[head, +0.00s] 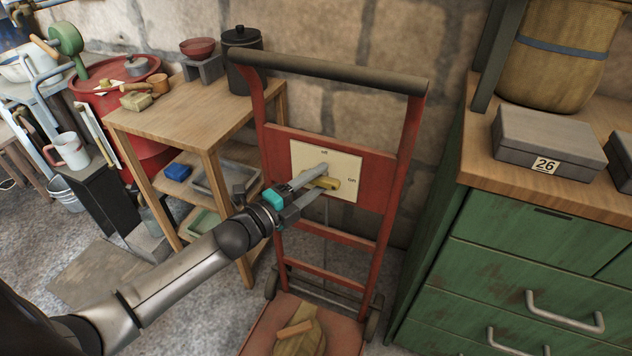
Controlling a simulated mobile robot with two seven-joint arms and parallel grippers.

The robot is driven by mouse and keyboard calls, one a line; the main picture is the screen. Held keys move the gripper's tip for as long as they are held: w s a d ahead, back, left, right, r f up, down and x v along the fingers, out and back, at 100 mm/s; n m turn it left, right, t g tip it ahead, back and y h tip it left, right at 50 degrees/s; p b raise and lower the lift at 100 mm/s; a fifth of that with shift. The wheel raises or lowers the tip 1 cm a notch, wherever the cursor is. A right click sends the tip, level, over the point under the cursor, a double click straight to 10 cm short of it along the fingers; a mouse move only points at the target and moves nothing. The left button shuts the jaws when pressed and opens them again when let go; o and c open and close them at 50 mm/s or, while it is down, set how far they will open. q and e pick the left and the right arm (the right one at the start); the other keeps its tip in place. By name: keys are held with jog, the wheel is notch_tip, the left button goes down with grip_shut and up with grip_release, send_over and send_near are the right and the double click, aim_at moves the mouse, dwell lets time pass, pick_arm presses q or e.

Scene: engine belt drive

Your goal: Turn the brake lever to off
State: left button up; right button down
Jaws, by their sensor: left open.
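The lever points right, toward a small label at the plate's right edge that seems to read "on". Another small label sits at the top edge, too small to read surely. My left gripper (314,183) is at the plate with its fingers open, one above and one below the lever. Contact with the lever cannot be told. The fingers hide part of the lever and its pivot. My right gripper is not in view.
The red hand truck (408,130) stands against the stone wall. A wooden shelf table (190,108) with pots is close on its left. A green drawer cabinet (520,240) is on the right, with a grey box (540,135) marked 26 on top. A sack lies on the truck's base.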

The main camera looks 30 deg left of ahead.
pick_arm(q)
grip_shut()
dwell(0.3)
